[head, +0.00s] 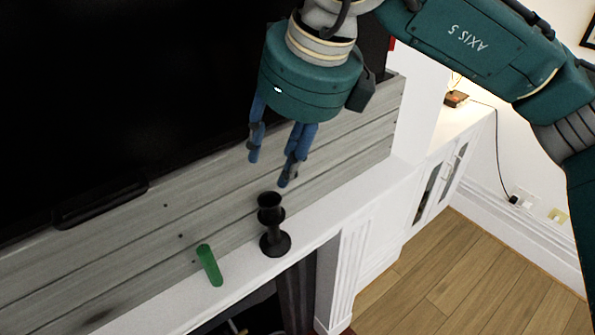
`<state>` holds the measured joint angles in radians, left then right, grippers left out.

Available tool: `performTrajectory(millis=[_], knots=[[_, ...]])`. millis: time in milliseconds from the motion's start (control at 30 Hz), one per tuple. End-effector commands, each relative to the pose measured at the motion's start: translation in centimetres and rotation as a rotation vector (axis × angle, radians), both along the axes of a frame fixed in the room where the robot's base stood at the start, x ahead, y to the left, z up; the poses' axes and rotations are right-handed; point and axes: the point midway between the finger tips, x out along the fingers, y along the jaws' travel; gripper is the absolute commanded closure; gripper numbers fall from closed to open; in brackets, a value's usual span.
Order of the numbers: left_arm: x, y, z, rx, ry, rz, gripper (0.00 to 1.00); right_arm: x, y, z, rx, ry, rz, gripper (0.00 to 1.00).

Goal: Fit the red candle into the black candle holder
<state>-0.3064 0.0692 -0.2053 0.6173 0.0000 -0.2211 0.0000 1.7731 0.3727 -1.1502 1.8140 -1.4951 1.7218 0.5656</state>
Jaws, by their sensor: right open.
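The black candle holder (272,226) stands upright on the white mantel shelf, its cup at the top looking empty. A green candle (209,265) stands on the same shelf to the left of the holder, apart from it. I see no candle that is clearly red. My right gripper (269,170) points down with its blue fingers apart and nothing between them. In the picture its fingertips are just above the holder's cup, and I see no contact. My left gripper is out of view.
The white mantel shelf (322,215) is narrow, with a grey plank wall (340,150) and a large black screen (120,90) behind it. A small red patch (391,44) shows beside the screen. A white cabinet (440,185) and wooden floor (450,275) lie to the right.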

Motion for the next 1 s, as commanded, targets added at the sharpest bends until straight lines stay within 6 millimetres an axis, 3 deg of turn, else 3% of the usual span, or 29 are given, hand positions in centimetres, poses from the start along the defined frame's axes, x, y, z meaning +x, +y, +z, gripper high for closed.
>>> performTrajectory(millis=[200, 400, 833, 900, 1000], knots=[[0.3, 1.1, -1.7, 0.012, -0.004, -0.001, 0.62, -1.2, -1.2, 3.9, 0.001, -0.003, 0.002, 0.60], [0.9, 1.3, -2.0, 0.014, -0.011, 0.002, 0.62, -1.7, -1.8, 6.2, 0.001, -0.001, 0.000, 0.60], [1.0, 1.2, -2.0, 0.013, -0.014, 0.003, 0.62, -1.8, -2.0, 6.6, 0.000, 0.000, 0.001, 0.60], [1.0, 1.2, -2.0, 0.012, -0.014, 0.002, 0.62, -1.8, -2.0, 6.6, 0.000, 0.000, 0.001, 0.51], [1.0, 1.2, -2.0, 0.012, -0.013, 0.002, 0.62, -1.8, -2.0, 6.6, 0.000, 0.000, 0.001, 0.51]])
